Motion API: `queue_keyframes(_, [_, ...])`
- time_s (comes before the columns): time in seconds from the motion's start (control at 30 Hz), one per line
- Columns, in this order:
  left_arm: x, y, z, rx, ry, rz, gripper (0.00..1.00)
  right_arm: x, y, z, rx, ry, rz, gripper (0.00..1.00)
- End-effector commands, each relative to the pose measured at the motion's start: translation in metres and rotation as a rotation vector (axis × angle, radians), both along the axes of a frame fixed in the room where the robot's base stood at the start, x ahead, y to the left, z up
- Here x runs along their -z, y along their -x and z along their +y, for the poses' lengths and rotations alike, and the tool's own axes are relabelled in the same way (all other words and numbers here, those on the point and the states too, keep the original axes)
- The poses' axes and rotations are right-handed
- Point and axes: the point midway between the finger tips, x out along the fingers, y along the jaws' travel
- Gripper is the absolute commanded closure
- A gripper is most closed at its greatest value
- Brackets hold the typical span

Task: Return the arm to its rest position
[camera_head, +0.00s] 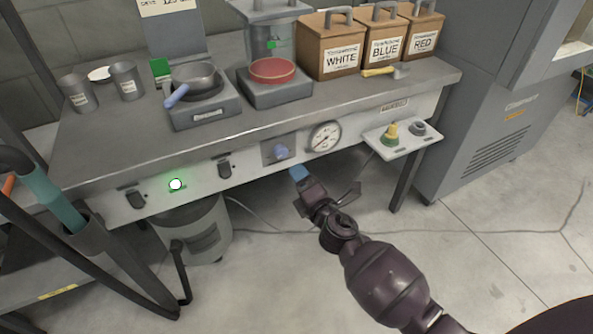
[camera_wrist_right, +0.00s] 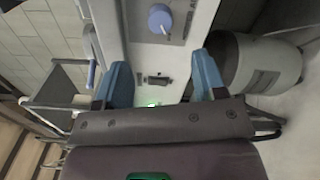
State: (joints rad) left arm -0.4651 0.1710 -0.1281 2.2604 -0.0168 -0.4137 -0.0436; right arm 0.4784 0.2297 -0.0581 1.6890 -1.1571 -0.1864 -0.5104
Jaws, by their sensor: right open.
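My right arm comes in from the lower right in the head view, with its dark gripper (camera_head: 300,178) just in front of and below the bench's front panel. In the right wrist view the right gripper (camera_wrist_right: 163,82) shows two blue fingertips spread wide apart with nothing between them. A blue knob (camera_head: 281,152) on the front panel is just above the gripper in the head view. The same knob (camera_wrist_right: 160,19) shows beyond the fingers in the wrist view, apart from them. My left gripper is not in view.
The bench (camera_head: 240,135) holds a pan (camera_head: 193,76), a red-topped unit (camera_head: 272,71) and labelled boxes (camera_head: 333,58). A small shelf (camera_head: 405,146) juts out at the right. A grey bin (camera_head: 203,232) stands below. Tubes and a bent rail crowd the left. Floor right of my arm is open.

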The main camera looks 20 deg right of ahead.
Motion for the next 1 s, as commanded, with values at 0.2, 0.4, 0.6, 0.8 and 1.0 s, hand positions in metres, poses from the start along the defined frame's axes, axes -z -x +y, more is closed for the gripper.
queue_keyframes(0.2, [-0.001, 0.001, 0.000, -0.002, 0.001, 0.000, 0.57, 0.000, 0.007, -0.001, 0.000, 0.001, 0.000, 0.36])
queue_keyframes(0.4, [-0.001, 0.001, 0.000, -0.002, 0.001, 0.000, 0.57, 0.000, 0.007, 0.000, 0.000, 0.000, 0.000, 0.36])
queue_keyframes(0.6, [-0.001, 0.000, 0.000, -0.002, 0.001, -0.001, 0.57, 0.000, 0.007, 0.000, 0.000, 0.000, 0.000, 0.36])
queue_keyframes(0.8, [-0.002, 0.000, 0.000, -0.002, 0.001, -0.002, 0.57, 0.012, 0.026, -0.006, 0.014, -0.076, 0.035, 0.36])
queue_keyframes(1.0, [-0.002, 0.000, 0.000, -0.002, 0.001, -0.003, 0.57, 0.047, 0.097, -0.021, 0.078, -0.363, 0.160, 0.36])
